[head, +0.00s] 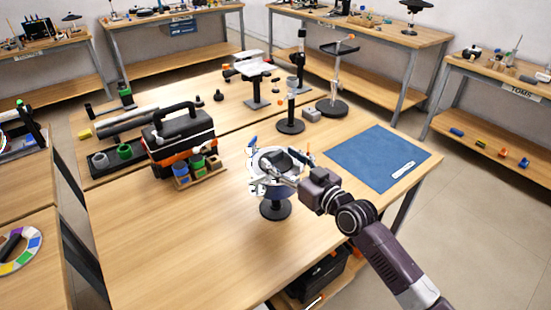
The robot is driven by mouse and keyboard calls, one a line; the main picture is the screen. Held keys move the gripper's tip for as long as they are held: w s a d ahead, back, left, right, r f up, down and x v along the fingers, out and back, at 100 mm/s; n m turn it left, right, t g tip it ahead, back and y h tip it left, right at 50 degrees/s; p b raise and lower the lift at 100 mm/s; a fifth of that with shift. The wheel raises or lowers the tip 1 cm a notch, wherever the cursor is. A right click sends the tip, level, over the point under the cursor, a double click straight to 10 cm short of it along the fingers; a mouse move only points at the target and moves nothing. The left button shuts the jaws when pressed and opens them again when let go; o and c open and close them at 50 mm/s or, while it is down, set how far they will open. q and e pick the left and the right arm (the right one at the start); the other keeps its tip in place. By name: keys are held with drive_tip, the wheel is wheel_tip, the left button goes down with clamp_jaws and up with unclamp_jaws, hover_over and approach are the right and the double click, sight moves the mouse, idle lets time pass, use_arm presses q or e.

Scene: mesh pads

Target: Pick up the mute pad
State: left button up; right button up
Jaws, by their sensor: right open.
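A small round pad with a white rim and a dark middle (264,163) stands on a black stand with a round base near the middle of the table. It is the likeliest mute pad, but I cannot tell for sure. My right gripper (287,168) comes in from the lower right. It is open and overlaps the pad's right side in the head view; whether it touches is unclear. The gripper hides part of the pad. My left gripper is not in view.
A blue mat (375,155) with a white tool (403,170) lies to the right. A black and orange toolbox (182,140) and small cups (197,163) stand to the left. Several other stands, such as a black one (290,125), are behind. The front table area is clear.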

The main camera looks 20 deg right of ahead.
sight(278, 155)
drive_tip(key=x, duration=0.3)
drive_tip(key=shift+w, duration=0.2)
drive_tip(key=shift+f, duration=0.1)
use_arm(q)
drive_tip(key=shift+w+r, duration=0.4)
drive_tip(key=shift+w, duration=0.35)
use_arm(e)
drive_tip(key=c, duration=1.3)
